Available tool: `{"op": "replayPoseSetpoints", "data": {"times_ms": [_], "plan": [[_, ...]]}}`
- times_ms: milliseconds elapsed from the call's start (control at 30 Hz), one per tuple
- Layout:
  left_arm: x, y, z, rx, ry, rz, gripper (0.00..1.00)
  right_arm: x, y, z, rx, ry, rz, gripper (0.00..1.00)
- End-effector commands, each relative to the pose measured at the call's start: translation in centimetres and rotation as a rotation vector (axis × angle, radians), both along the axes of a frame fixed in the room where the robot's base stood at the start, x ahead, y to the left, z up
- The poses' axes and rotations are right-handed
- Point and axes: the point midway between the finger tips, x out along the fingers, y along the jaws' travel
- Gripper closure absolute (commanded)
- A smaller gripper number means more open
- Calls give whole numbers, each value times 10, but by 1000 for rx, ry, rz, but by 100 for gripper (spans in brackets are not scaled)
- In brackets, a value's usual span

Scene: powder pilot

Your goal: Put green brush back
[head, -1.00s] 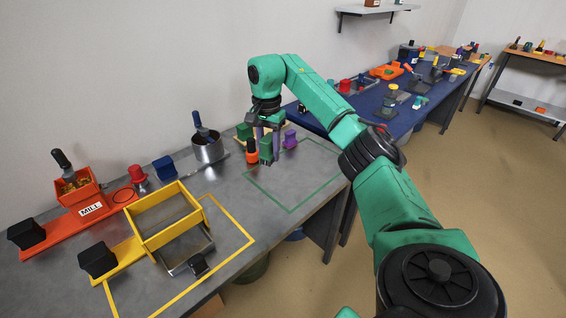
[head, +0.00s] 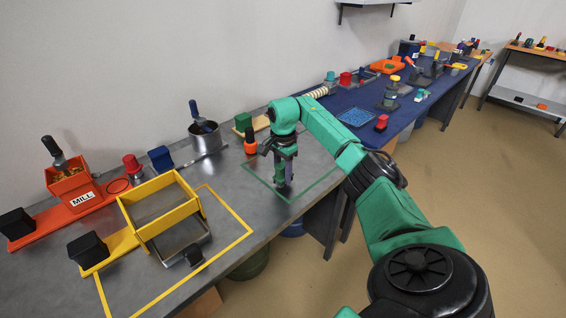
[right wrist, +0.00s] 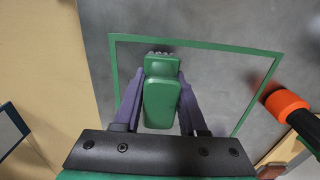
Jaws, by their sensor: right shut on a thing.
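The green brush (right wrist: 162,98) is between the purple fingers of my right gripper (head: 284,183), which is shut on it. In the right wrist view its bristle end points up the picture, away from the palm. In the head view the gripper points down over the green outlined rectangle (head: 327,183) on the grey bench, and mostly hides the brush. The outline also shows in the right wrist view (right wrist: 205,45). I cannot tell whether the brush touches the bench. My left gripper is not in view.
An orange and black bottle-like thing (head: 250,147) stands just outside the outline. A green block (head: 242,122) is on a wooden board behind it. A metal pot (head: 205,140), the yellow frame (head: 160,212) and the orange mill (head: 75,190) stand to the left.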

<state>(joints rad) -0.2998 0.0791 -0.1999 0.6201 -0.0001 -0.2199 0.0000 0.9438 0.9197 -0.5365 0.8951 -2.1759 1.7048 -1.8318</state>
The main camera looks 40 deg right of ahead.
Motion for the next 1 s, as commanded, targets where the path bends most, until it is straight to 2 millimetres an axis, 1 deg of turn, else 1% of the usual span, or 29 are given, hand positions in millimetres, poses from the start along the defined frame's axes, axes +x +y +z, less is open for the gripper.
{"op": "replayPoseSetpoints", "data": {"times_ms": [33, 100, 300, 400, 433, 467, 500, 800, 867, 933, 1000], "plan": [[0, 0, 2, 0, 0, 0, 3, -1, 0, -9, 2, 4, -1, 100], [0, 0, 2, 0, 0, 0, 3, -1, 0, -16, 1, 2, -1, 100], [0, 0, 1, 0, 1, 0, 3, 0, 0, -17, 0, 0, 0, 100], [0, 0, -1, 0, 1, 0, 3, 0, 0, -20, 0, 0, 0, 100], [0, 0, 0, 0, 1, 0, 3, 0, 0, -19, 0, 0, 0, 47], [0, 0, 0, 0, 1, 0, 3, 0, 0, -19, 0, 0, 0, 36], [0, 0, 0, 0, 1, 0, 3, 0, 0, -19, 0, 0, 0, 29], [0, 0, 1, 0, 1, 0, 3, 0, 0, -18, 0, 0, 0, 29], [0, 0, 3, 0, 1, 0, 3, 0, 0, -14, 0, 0, 0, 29], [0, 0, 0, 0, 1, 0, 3, 0, -1, -8, -1, -2, 0, 29], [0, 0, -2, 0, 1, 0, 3, 1, -1, 4, -2, -4, 0, 29]]}}
